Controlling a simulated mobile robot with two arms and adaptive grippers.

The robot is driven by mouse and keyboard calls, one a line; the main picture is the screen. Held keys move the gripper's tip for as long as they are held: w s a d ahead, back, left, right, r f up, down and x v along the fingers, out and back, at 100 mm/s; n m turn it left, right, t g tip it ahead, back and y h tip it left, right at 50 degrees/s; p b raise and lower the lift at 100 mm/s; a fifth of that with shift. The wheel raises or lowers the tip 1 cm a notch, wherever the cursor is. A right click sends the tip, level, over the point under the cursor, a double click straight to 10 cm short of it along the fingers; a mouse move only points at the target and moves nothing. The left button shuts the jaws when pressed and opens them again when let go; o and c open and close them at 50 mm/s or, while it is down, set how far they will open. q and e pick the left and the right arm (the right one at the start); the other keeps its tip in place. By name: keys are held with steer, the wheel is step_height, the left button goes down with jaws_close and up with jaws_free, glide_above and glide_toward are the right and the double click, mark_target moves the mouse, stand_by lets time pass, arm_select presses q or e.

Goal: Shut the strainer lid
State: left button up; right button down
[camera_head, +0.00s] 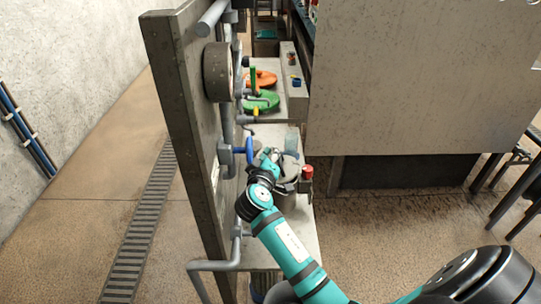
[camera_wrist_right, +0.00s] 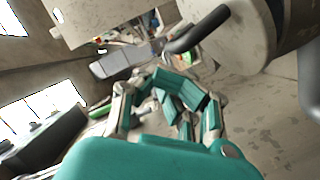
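The strainer appears to be the grey round vessel (camera_head: 291,188) on the low concrete ledge in the head view, partly hidden by my right gripper. I cannot tell its lid's angle there. My right gripper (camera_head: 268,158) is over its left side; contact is unclear. In the right wrist view, a large grey rounded body (camera_wrist_right: 262,32) with a dark bar-like handle (camera_wrist_right: 198,30) fills the upper right, probably part of the strainer. My right gripper's teal fingertips (camera_wrist_right: 178,88) come together below the bar, with nothing visible between them. My left gripper is not in view.
A red-topped fitting (camera_head: 307,172) stands right of the vessel. A concrete wall (camera_head: 190,120) with pipes and a blue handle (camera_head: 249,150) is close on the left. Orange (camera_head: 262,79) and green (camera_head: 262,102) round items lie on the ledge behind. Open floor lies right of the ledge.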

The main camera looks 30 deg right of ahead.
mark_target(281, 160)
steer(key=shift+s+d+f+m+b, duration=0.4)
steer(key=shift+d+m+b, duration=0.1)
steer(key=shift+m, duration=0.2)
steer(key=shift+s+d+f+m+y, duration=0.3)
steer(key=shift+s+d+m+y, duration=0.1)
steer(key=shift+d+m+y, duration=0.35)
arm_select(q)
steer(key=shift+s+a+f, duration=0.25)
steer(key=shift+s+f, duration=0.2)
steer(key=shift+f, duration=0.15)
arm_select(e)
steer(key=shift+a, duration=0.15)
